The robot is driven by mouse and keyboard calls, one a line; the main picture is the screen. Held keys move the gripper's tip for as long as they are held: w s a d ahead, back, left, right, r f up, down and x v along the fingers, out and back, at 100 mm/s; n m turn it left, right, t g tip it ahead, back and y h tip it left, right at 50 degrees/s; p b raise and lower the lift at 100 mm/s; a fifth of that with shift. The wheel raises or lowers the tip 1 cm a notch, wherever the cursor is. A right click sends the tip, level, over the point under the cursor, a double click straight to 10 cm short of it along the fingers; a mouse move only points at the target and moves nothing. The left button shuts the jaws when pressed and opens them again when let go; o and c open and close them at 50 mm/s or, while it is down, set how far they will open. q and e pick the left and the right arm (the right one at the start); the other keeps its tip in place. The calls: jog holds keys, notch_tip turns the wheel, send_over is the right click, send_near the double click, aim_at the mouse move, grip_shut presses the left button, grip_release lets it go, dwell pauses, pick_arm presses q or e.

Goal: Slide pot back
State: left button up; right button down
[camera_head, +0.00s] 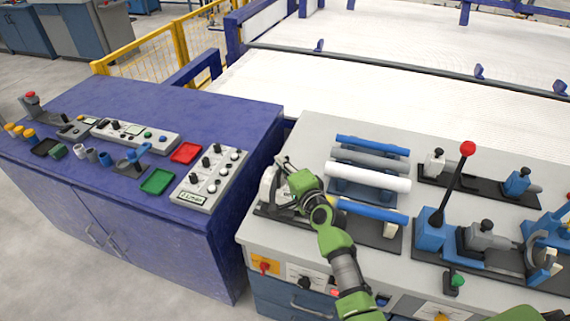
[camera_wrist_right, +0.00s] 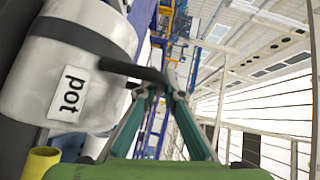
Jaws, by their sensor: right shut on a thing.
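The pot (camera_wrist_right: 85,65) is white with a grey band and a "pot" label, and fills the left of the wrist view. My right gripper (camera_head: 284,163) is over the pot. In the wrist view its green fingers (camera_wrist_right: 160,90) are shut on the pot's dark handle (camera_wrist_right: 125,68). My left gripper is not in view.
A rack of blue, grey and white pipes (camera_head: 368,177) stands just right of my arm. A lever with a red knob (camera_head: 467,149) and clamp fixtures (camera_head: 486,236) are further right. A blue cabinet (camera_head: 130,215) with control boxes and trays is at left.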

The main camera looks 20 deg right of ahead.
jog(key=c, duration=2.1)
grip_release()
jog(key=shift+a+r, duration=0.15)
jog(key=shift+c, duration=0.2)
jog(key=shift+a, duration=0.15)
jog(key=shift+s, duration=0.15)
jog(key=shift+s+d, duration=0.3)
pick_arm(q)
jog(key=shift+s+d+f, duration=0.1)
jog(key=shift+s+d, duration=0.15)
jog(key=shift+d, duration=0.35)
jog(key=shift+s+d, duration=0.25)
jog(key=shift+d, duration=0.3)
pick_arm(e)
jog(key=v, duration=1.1)
jog(key=shift+a, duration=0.25)
jog(key=shift+s, duration=0.1)
